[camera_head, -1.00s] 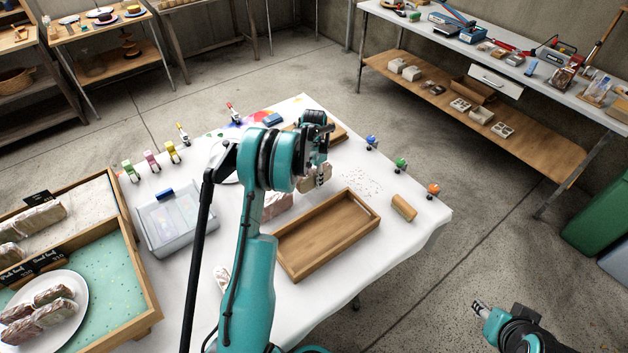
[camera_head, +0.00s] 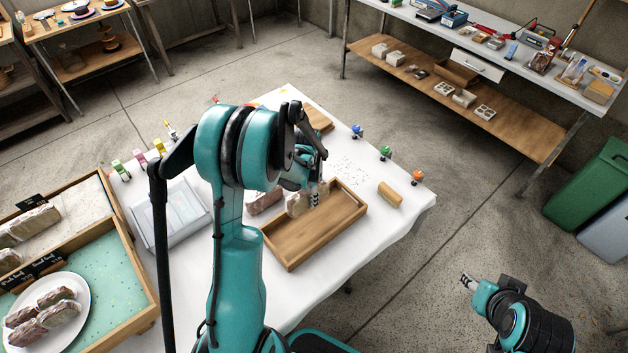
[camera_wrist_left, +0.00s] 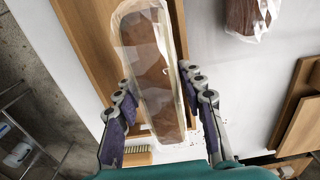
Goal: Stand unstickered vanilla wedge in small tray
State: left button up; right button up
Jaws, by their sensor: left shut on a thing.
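My left gripper (camera_head: 314,197) is shut on a clear-wrapped cake wedge (camera_head: 298,204) with a brown surface. It holds the wedge at the far left end of the small wooden tray (camera_head: 300,244); I cannot tell if the wedge touches the tray floor. In the left wrist view the wedge (camera_wrist_left: 155,70) lies lengthwise between the fingers, with the tray rim (camera_wrist_left: 88,45) behind it. No sticker shows on its visible side. Another wrapped wedge (camera_head: 262,202) lies on the white table left of the tray. My right gripper (camera_head: 468,283) hangs apart from the table; its fingers are too small to read.
A clear bin (camera_head: 168,215) and a wooden display case (camera_head: 145,318) with a plate of wrapped pieces (camera_head: 80,290) are on the left. The tray's near part is empty.

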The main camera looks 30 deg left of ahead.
pick_arm(q)
jog(key=shift+s+f, duration=0.25)
jog(key=shift+s, duration=0.1)
jog(key=shift+f+b, duration=1.95)
jog(key=shift+f, duration=0.85)
jog(key=o, duration=0.8)
jog(key=shift+r, duration=0.1)
notch_tip(320, 180, up, 10)
jog(key=p, duration=0.6)
jog(key=shift+p, duration=0.35)
